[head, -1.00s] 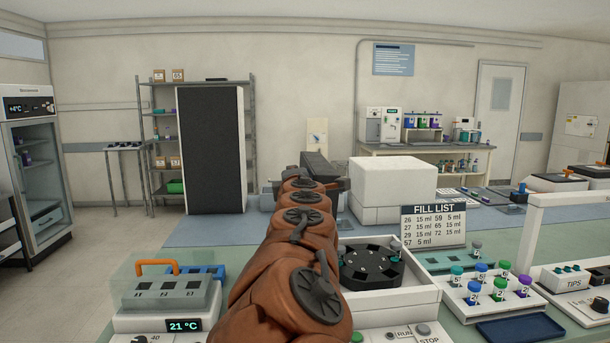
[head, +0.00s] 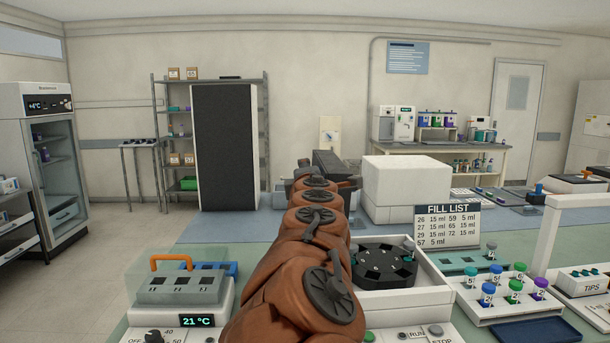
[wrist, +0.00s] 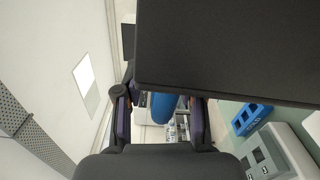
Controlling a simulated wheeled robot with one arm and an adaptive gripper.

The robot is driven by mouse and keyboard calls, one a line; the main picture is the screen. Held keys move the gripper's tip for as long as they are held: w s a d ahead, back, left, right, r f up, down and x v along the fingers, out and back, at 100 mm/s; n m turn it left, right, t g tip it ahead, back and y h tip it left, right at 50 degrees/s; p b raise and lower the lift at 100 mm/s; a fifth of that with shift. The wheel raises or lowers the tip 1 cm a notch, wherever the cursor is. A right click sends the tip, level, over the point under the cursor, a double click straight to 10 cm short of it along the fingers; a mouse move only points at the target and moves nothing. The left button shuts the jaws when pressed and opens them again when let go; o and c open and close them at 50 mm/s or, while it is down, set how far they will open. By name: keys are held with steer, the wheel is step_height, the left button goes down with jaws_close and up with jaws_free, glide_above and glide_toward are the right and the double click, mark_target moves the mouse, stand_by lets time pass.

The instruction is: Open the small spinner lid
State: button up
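I cannot pick out the small spinner lid for certain. A white-framed spinner with an uncovered black rotor (head: 383,265) stands right of my arm in the head view. A pale unit with a blue knob (head: 537,189) and another with an orange handle (head: 585,178) stand at the far right. My gripper (wrist: 162,110) shows in the wrist view, its two dark purple fingers apart. A rounded blue thing (wrist: 165,106) shows between them, with gaps at its sides. A large dark panel (wrist: 230,50) fills the upper right there; I cannot tell what it is.
A heating block reading 21 °C (head: 196,321) stands left of my arm. A large white box (head: 407,190) stands behind the rotor, near the fill list card (head: 447,226). A rack of capped tubes (head: 515,290) is at right. Open floor (head: 120,235) lies at left.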

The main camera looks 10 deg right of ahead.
steer(key=shift+s, duration=0.1)
steer(key=s, duration=0.7)
steer(key=shift+s+a, duration=0.15)
steer(key=shift+a, duration=0.2)
